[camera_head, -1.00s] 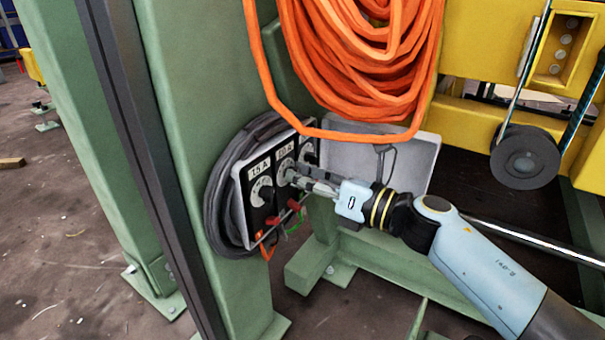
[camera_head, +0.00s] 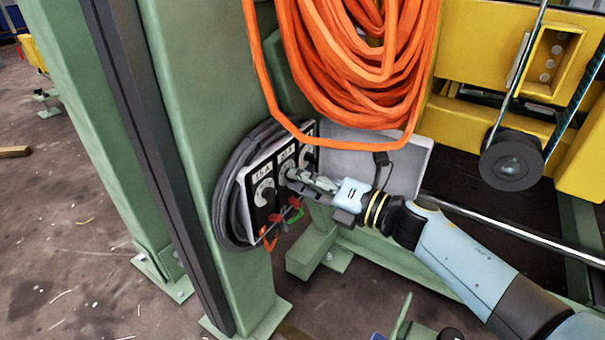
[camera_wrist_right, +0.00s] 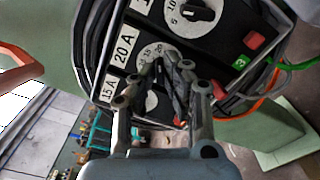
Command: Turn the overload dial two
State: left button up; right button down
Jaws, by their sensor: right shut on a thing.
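A black panel with a row of dials is set on the green post. My right gripper (camera_head: 291,176) is shut on this middle dial's knob, which is mostly hidden by the fingers. It also shows in the wrist view (camera_wrist_right: 168,85). A third dial (camera_wrist_right: 190,12) is beside it, and its knob is free. My left gripper is not in view.
An open grey lid (camera_head: 385,165) is behind my wrist. An orange hose coil (camera_head: 350,60) hangs above. Yellow machinery (camera_head: 480,50) is at right.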

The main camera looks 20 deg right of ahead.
dwell(0.3)
jog(key=c, duration=1.4)
grip_release()
jog(key=v, duration=1.2)
